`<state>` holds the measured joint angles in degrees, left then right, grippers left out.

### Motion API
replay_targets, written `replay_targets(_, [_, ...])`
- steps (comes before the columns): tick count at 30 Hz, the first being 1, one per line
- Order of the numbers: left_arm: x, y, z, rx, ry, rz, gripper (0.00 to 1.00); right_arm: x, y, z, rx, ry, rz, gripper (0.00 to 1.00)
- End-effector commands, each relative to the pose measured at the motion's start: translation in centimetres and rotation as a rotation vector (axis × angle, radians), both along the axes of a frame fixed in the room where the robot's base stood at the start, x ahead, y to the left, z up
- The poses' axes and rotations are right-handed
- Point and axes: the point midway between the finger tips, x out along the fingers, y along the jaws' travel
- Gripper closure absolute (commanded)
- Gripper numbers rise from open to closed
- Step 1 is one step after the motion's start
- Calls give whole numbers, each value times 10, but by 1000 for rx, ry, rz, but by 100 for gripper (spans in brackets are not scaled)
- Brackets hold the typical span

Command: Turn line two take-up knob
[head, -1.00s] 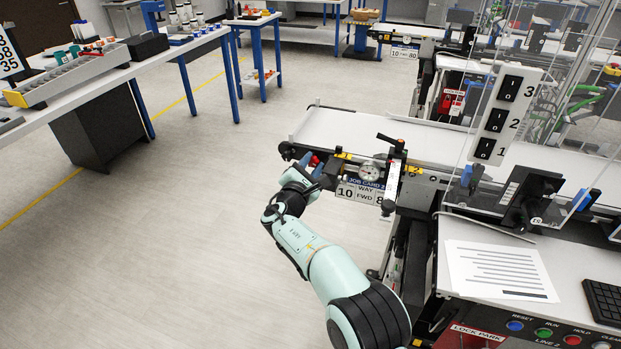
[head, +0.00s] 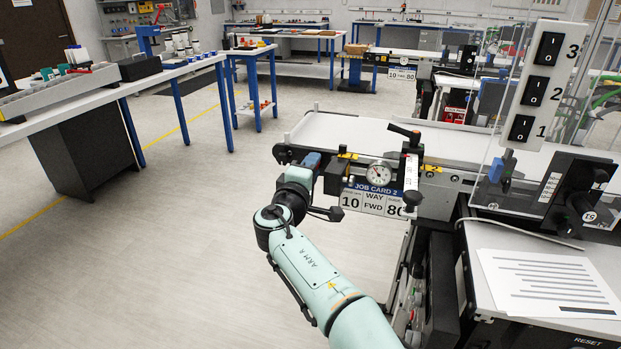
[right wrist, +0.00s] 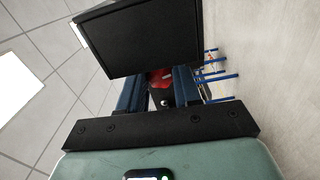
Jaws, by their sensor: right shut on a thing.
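The line two conveyor (head: 345,130) carries a plate reading "JOB CARD 2", "10", "WAY FWD" and "80" (head: 373,200) on its near side, with a round dial gauge (head: 379,173) above it. My right gripper (head: 313,160) is at the conveyor's left end, left of the gauge. In the right wrist view its two blue fingers are shut on a red knob (right wrist: 160,77). The knob is hidden by the gripper in the head view. My left gripper is not in view.
A black-handled lever (head: 405,132) and a dark round knob (head: 412,198) stand right of the gauge. A clear guard with switches 1, 2 and 3 (head: 535,85) is further right. A dark block (right wrist: 145,38) is close ahead in the wrist view. Floor left of my arm is clear.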

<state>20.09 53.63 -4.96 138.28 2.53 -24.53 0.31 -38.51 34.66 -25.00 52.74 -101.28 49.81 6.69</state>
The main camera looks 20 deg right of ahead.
Motion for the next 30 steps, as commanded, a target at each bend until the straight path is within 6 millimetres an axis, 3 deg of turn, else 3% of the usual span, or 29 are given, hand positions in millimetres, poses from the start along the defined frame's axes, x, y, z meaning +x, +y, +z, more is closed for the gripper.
replay_targets(6, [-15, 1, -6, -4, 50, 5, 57, 0, -1, 1, 142, -101, -2, 98])
replay_targets(15, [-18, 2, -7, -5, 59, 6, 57, 0, -2, 1, 267, -185, -3, 98])
replay_targets(30, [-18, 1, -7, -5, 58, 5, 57, 0, -1, 0, 311, -213, -3, 98])
